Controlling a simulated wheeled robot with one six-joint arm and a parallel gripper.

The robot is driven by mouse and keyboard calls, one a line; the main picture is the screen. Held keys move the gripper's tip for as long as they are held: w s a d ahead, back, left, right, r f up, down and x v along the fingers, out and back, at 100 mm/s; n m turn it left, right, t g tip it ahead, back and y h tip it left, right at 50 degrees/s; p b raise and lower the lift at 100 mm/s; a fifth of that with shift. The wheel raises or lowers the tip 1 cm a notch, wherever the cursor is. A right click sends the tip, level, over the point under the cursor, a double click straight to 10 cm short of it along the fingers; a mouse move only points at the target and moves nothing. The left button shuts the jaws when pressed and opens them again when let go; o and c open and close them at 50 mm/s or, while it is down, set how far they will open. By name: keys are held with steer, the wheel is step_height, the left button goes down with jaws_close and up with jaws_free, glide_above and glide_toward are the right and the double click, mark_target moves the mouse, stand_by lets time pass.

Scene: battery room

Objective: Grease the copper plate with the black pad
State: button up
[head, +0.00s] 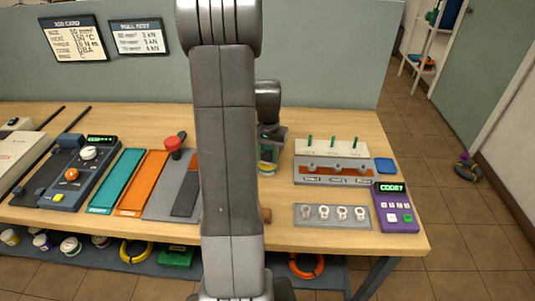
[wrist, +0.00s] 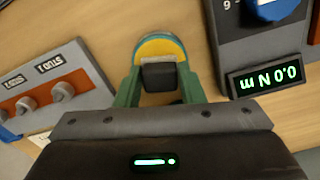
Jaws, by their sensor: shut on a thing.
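My gripper (wrist: 160,90) has green fingers shut on a small black block (wrist: 158,76), which may be the black pad or its handle. A yellow round piece with a teal rim (wrist: 158,46) shows just beyond the block; I cannot tell whether they are joined. In the head view my gripper (head: 268,165) is low over the bench, left of the stud panel and partly behind my arm. A copper-coloured strip (head: 191,166) lies beside a grey plate and runs behind my arm. A dark strip (head: 185,198) lies on that grey plate.
The stud panel (head: 334,170) has a copper-brown bar. A socket rack (head: 332,214) and purple code box (head: 396,207) stand at right. Left are teal (head: 116,182) and orange (head: 142,183) strips, a red knob (head: 173,143) and a control box (head: 80,173). A display (wrist: 264,80) reads 0.0 N m.

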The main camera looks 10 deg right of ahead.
mark_target(268, 155)
steer(key=shift+f, duration=0.45)
stand_by(1.1)
steer(key=shift+r+p, duration=2.35)
steer(key=shift+r, duration=1.25)
steer(key=shift+s+f, duration=0.1)
steer(key=shift+f, duration=0.05)
